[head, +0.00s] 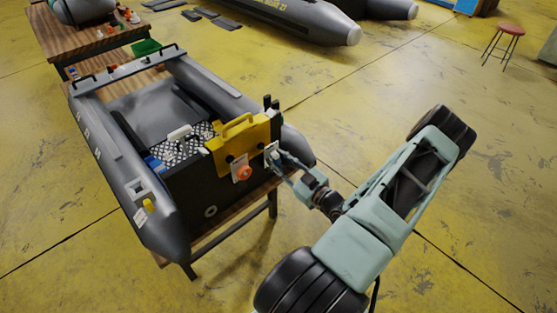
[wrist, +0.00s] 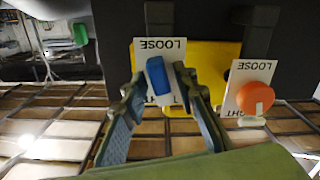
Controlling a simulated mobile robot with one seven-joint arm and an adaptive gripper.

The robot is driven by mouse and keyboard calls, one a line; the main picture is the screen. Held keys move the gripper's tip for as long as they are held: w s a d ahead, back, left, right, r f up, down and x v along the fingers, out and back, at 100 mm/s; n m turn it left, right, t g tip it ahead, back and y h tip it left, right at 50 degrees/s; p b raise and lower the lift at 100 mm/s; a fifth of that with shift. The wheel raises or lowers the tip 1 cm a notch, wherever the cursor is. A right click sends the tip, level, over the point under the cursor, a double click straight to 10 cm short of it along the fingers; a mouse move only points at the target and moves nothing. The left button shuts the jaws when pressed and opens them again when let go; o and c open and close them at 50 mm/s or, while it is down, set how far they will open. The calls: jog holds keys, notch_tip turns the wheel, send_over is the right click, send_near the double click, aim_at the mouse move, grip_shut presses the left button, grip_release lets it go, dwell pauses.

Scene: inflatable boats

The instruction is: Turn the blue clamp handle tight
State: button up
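The blue clamp handle (wrist: 158,80) is in the middle of the wrist view, which shows the scene upside down. It stands slightly tilted over a white label (wrist: 145,47) that reads LOOSE at one end; the other end is mostly hidden. My gripper (wrist: 160,84) is open, with one finger on each side of the handle and a visible gap to both. In the head view my gripper (head: 276,157) is at the boat's transom, in front of the right-hand label (head: 270,150); I cannot make out the blue handle there.
An orange knob (wrist: 255,98) on a second LOOSE label sits close beside my gripper; it also shows in the head view (head: 244,173). The yellow bracket (head: 240,137) straddles the dark transom of the grey inflatable boat (head: 160,225). The boat rests on a wooden table (head: 235,225).

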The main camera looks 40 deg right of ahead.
jog(key=o, duration=0.4)
jog(key=s, duration=0.8)
jog(key=shift+d+p, duration=0.3)
jog(key=shift+p, duration=0.05)
